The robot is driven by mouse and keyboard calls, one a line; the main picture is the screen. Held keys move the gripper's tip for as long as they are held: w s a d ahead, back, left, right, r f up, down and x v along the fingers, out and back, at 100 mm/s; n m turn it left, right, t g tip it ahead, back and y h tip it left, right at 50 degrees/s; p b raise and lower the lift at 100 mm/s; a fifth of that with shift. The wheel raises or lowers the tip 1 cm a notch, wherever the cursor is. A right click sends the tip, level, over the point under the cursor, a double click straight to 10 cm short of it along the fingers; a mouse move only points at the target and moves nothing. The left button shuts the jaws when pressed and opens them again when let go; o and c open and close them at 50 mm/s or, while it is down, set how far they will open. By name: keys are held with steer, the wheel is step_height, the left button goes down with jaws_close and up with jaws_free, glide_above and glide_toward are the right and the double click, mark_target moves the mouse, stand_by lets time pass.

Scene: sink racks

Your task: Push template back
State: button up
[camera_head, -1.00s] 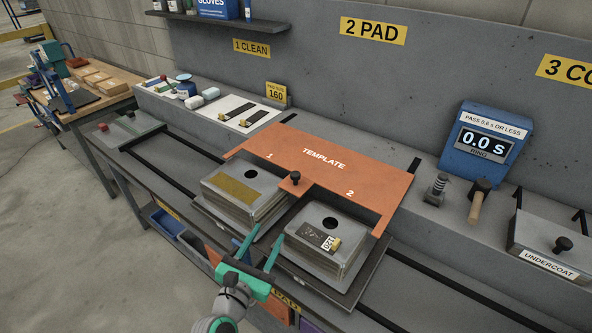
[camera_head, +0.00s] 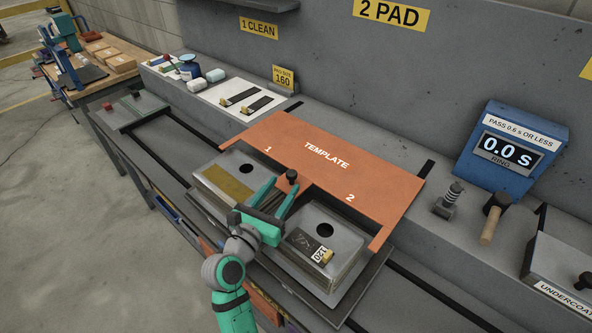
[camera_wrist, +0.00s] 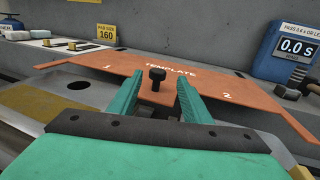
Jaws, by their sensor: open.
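The orange template (camera_head: 345,180) lies flat behind and partly around two grey metal blocks. Its front tab with a black knob (camera_head: 292,177) sits between the blocks. My gripper (camera_head: 279,196) is open, with its green fingers pointing at the knob. In the wrist view the knob (camera_wrist: 157,78) stands between and just beyond the fingertips (camera_wrist: 158,88), apart from them as far as I can tell. The left block (camera_head: 222,182) has a gold strip on top. The right block (camera_head: 318,242) carries a dark pad with a gold end and a white label.
Both blocks stand on a dark plate (camera_head: 355,298) on rails. A white board with dark pads (camera_head: 262,100) lies behind left. The blue timer (camera_head: 510,150) reads 0.0 s. A hammer (camera_head: 490,222) and a spring post (camera_head: 448,200) stand right of the template.

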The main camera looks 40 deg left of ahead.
mark_target(289, 176)
steer(key=w, duration=0.2)
steer(key=w+a, duration=0.1)
steer(key=w, duration=0.4)
steer(key=shift+w+a, duration=0.1)
steer(key=shift+a, duration=0.25)
